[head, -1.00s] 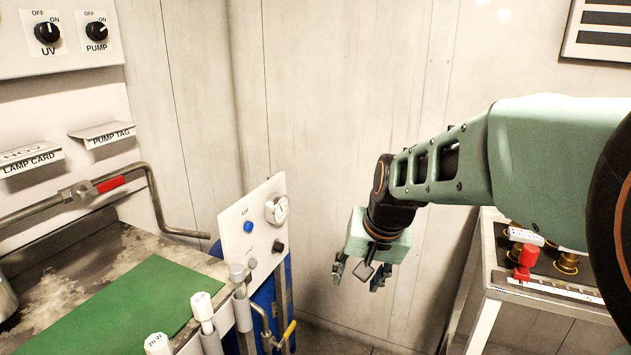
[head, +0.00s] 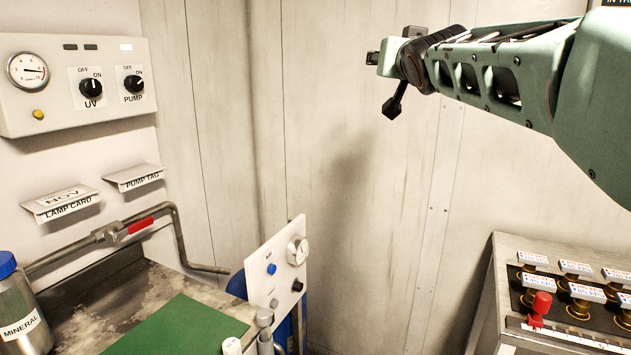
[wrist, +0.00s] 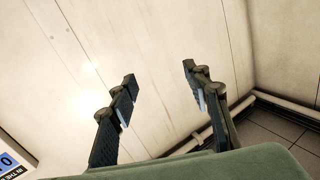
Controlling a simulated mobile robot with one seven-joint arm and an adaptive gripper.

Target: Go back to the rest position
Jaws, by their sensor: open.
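My gripper (wrist: 158,90) is open and empty in the wrist view, its two dark fingers spread apart before a pale wall panel. In the head view my gripper (head: 375,58) is at the upper middle right, raised in front of the wall and small at the end of my green arm. It touches nothing that I can see. The arm reaches in from the right edge.
A bench with a green mat (head: 180,328) and a mineral bottle (head: 18,305) is at lower left. Above it is a panel with UV (head: 91,88) and PUMP knobs. A gauge board (head: 276,280) stands beside the bench. A valve cabinet (head: 498,320) is at lower right.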

